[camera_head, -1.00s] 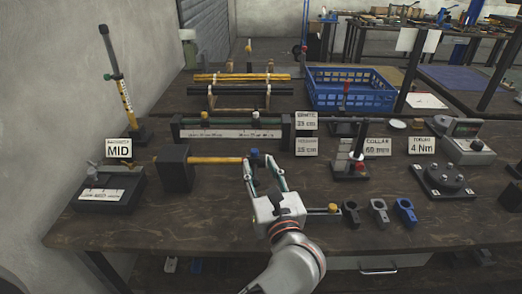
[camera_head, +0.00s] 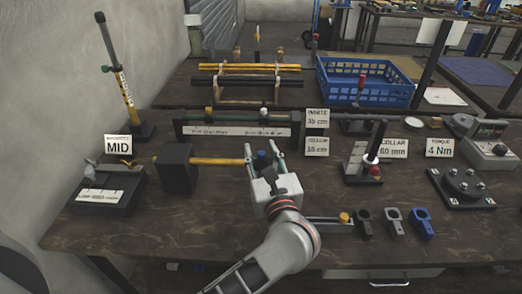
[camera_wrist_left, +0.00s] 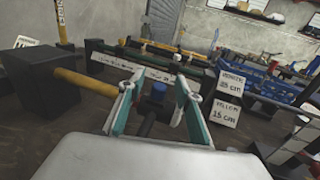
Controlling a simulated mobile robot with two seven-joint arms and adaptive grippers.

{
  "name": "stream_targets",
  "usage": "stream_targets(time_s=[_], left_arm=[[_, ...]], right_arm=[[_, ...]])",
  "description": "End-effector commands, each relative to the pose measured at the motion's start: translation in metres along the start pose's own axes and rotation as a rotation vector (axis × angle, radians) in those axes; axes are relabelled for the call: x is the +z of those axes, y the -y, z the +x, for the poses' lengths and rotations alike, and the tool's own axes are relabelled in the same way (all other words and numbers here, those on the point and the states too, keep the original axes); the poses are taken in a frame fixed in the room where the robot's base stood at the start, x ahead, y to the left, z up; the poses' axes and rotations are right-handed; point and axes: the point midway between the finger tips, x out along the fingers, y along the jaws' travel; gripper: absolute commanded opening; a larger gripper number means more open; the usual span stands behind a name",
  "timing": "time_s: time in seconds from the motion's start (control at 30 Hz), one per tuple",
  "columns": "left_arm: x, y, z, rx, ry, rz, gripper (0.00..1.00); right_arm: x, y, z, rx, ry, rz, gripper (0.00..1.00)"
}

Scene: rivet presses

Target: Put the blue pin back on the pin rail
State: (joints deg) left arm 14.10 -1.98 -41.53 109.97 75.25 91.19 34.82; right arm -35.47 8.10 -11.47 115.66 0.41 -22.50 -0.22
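The blue pin (camera_head: 262,158) stands between the fingers of my left gripper (camera_head: 264,151) in the head view. The left wrist view shows its blue head (camera_wrist_left: 157,92) on a dark piece at the end of a yellow rod (camera_wrist_left: 84,82). My left gripper (camera_wrist_left: 155,100) is open, with a gap on each side of the pin. The rod (camera_head: 215,161) sticks out from a black block (camera_head: 175,168). My right gripper is not in view.
Several collars (camera_head: 393,222) lie at the front right, by a yellow-knobbed bar (camera_head: 344,217). A collar stand (camera_head: 365,160) and label cards (camera_head: 317,118) stand right of the rail. A blue crate (camera_head: 365,82) is behind.

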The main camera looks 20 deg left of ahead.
Motion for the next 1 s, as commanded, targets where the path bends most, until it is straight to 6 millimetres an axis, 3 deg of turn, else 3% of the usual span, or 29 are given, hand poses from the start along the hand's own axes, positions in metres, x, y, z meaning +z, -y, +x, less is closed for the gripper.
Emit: stream_targets(time_s=[0.1, 0.2, 0.23, 0.67, 1.0], left_arm=[[0.000, 0.000, 0.000, 0.000, -0.001, 0.000, 0.32], [0.000, 0.000, 0.000, 0.000, 0.000, 0.000, 0.08], [0.000, 0.000, 0.000, 0.000, 0.000, 0.000, 0.04], [0.004, 0.000, 0.000, 0.000, 0.001, -0.001, 0.04], [0.054, 0.001, -0.001, 0.000, 0.006, -0.005, 0.04]], right_arm=[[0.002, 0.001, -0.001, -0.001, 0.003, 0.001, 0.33], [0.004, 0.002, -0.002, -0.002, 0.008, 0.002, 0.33], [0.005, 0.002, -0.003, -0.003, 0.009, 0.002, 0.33], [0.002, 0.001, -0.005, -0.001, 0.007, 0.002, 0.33], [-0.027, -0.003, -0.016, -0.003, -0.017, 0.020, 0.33]])
